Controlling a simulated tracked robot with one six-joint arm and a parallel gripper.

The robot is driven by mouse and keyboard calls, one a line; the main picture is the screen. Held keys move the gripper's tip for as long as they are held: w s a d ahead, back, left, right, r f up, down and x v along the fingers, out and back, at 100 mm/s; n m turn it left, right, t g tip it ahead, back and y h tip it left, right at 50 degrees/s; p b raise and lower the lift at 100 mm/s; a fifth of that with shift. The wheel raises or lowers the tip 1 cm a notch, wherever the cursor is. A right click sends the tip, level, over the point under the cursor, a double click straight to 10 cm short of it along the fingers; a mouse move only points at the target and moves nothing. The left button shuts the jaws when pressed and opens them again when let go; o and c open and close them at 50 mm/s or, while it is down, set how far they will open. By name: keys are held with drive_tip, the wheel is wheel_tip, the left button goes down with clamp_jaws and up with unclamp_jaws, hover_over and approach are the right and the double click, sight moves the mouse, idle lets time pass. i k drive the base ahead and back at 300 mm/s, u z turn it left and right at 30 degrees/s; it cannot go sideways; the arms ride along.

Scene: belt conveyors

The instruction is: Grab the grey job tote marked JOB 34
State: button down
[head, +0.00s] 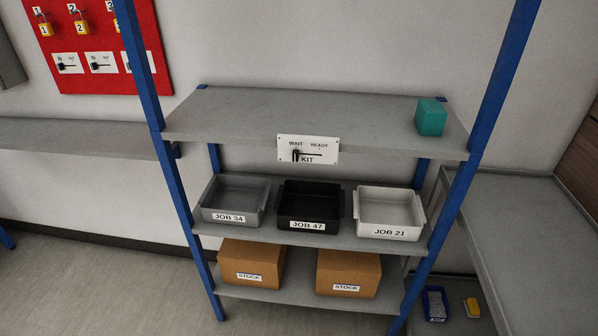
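The grey job tote marked JOB 34 (229,218) stands upright on the left of the middle shelf (325,240) in the head view. Its label faces me and it looks empty. A black tote marked JOB 47 (308,226) stands beside it to the right. A white tote marked JOB 21 (390,233) stands further right on the same shelf. My gripper is not in view.
Blue posts (172,190) frame the shelves at both sides. The top shelf (300,115) bears a teal block (430,117) and a WAIT/READY KIT sign (308,149). Two STOCK boxes (252,264) fill the bottom shelf. A grey bench (530,230) stands right; floor (110,285) is clear at left.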

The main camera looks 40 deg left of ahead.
sight(237, 201)
drive_tip(key=u, duration=2.1)
drive_tip(key=k, duration=0.65)
drive_tip(key=u, duration=0.45)
drive_tip(key=i, duration=0.7)
drive_tip(key=u, duration=0.3)
